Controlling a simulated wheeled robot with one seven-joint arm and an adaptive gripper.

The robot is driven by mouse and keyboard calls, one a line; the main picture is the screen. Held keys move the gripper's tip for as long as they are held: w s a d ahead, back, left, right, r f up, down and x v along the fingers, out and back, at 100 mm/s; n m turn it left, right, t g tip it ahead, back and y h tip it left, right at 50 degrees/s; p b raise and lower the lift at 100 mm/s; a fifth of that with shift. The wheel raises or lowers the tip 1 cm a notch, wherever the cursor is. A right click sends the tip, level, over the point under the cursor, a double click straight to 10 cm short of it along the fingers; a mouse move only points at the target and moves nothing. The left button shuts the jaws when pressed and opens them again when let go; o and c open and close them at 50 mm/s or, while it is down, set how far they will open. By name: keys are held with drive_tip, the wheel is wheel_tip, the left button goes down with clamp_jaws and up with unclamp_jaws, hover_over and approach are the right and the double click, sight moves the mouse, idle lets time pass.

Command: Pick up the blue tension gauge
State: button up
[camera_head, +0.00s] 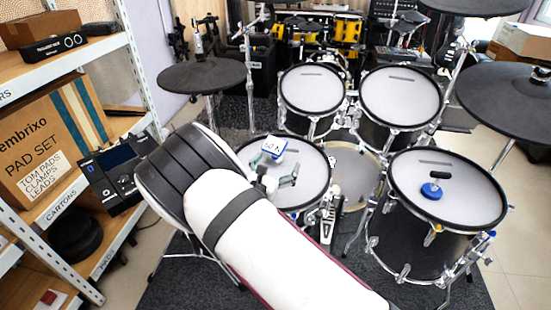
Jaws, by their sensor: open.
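A small white and blue box (273,146) with lettering too small to read lies on that same drum, just beyond my fingers. Nothing shows between the fingers. My white arm hides part of this drum.
Two rack drums (312,88) (400,95) stand behind. A black cymbal pad (510,100) overhangs the right side, and another (201,76) stands at left. Shelving (100,60) with cartons lines the left.

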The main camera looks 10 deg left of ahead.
sight(276, 148)
drive_tip(key=a+f+n+y, duration=0.1)
drive_tip(key=f, duration=0.1)
drive_tip(key=a+f+n+y, duration=0.1)
drive_tip(key=a, duration=0.1)
drive_tip(key=shift+s+f+t, duration=0.2)
drive_tip(key=shift+f+t, duration=0.1)
drive_tip(key=shift+f, duration=0.05)
drive_tip(key=shift+w+a+f+n+b, duration=0.2)
drive_tip(key=shift+w+a+n+b, duration=0.05)
drive_tip(key=shift+n+b, duration=0.1)
drive_tip(key=w, duration=0.2)
drive_tip(key=w+b, duration=0.1)
drive_tip(key=w, duration=0.2)
drive_tip(key=w+d+b, duration=0.1)
drive_tip(key=w, duration=0.2)
drive_tip(key=shift+w+f+b, duration=0.15)
drive_tip(key=shift+w+b, duration=0.85)
drive_tip(key=shift+w, duration=1.55)
drive_tip(key=c, duration=1.8)
